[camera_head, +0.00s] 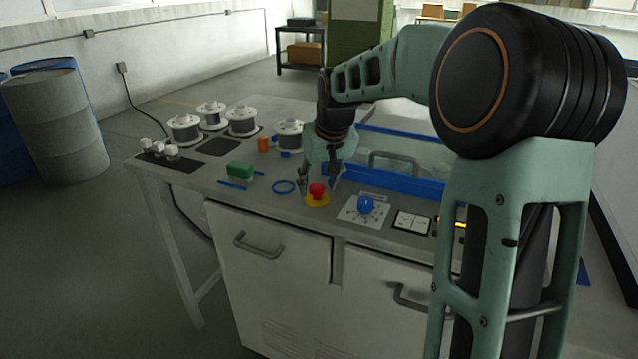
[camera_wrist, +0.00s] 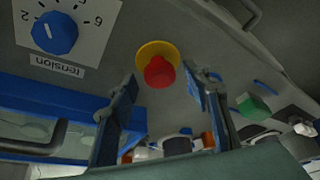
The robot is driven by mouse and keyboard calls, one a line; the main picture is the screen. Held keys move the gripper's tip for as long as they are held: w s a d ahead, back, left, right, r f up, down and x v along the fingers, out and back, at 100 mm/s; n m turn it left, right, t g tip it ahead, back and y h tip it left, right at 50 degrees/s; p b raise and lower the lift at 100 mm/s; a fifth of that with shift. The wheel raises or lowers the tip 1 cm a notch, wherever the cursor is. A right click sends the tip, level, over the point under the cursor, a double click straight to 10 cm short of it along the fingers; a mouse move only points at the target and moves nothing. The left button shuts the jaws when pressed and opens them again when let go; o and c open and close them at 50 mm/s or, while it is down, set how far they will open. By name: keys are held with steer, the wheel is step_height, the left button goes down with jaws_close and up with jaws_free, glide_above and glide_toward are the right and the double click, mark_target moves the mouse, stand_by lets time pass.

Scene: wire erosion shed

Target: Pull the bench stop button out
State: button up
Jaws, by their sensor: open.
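The bench stop button (camera_head: 317,191) is a red knob on a yellow round base, set in the grey bench top near its front edge. In the wrist view the red button (camera_wrist: 159,72) lies ahead of the fingertips, between their lines. My gripper (camera_head: 320,180) is open, with its fingers pointing down just behind and above the button in the head view. Its two fingers also show in the wrist view (camera_wrist: 162,88), apart with nothing between them. I cannot tell the exact gap between fingertips and button.
A blue tension knob (camera_head: 366,204) on a white dial plate stands right of the button, with a meter (camera_head: 411,223) beyond. Wire spools (camera_head: 242,122) stand at the back left. A blue-edged trough (camera_head: 390,183) lies behind.

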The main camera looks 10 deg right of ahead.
jaws_close()
steer(key=shift+w+r+p, duration=0.1)
steer(key=shift+r+p, duration=0.5)
steer(key=shift+r, duration=0.05)
steer(key=shift+c, duration=0.7)
jaws_free()
steer(key=shift+r, duration=0.1)
steer(key=shift+o, duration=0.7)
steer(key=v, duration=1.2)
